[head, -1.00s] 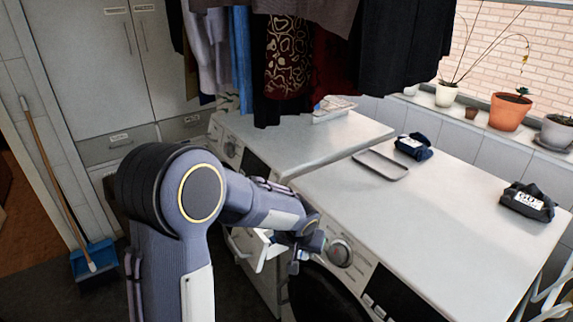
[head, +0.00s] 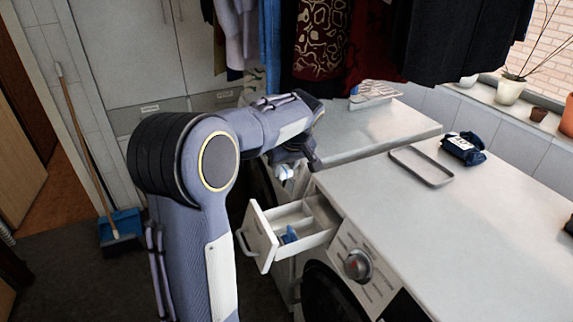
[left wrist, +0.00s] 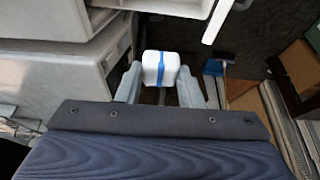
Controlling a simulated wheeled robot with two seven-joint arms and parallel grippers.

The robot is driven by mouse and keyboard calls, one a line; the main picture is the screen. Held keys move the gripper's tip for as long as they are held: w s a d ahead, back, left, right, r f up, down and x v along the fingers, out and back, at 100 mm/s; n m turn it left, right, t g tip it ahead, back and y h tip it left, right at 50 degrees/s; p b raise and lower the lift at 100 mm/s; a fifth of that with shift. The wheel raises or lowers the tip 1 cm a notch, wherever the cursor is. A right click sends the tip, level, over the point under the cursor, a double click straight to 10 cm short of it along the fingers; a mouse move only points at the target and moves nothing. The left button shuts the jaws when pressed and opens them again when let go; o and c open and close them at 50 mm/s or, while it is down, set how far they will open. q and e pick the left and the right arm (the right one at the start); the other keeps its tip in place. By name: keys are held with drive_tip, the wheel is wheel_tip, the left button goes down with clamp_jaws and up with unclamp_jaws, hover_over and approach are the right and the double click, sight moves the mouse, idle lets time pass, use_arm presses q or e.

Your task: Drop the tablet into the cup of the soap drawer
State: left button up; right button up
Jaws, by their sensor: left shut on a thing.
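The soap drawer (head: 262,238) is pulled out from the front washing machine. It has divided compartments, and a small blue piece (head: 289,236) sits in one. I cannot tell for certain which compartment is the cup. My left gripper (head: 288,171) is above and beyond the drawer, partly hidden by my wrist. It is shut on a white tablet (left wrist: 153,68) with a blue band, which shows between the two fingertips in the left wrist view. The tablet is apart from the drawer. My right gripper is out of view.
The front machine's top (head: 440,230) carries a grey tray (head: 421,166) and a dark blue bundle (head: 463,148). A second machine (head: 385,125) stands behind. Clothes hang above it. A broom and blue dustpan (head: 121,228) stand at left.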

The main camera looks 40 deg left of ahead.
use_arm(q)
wheel_tip(320, 180, down, 4)
drive_tip(key=shift+r+b, duration=0.2)
drive_tip(key=shift+b, duration=0.8)
drive_tip(key=o, duration=1)
drive_tip(key=shift+o, duration=0.2)
drive_tip(key=v, duration=0.8)
drive_tip(key=shift+s+f, duration=0.1)
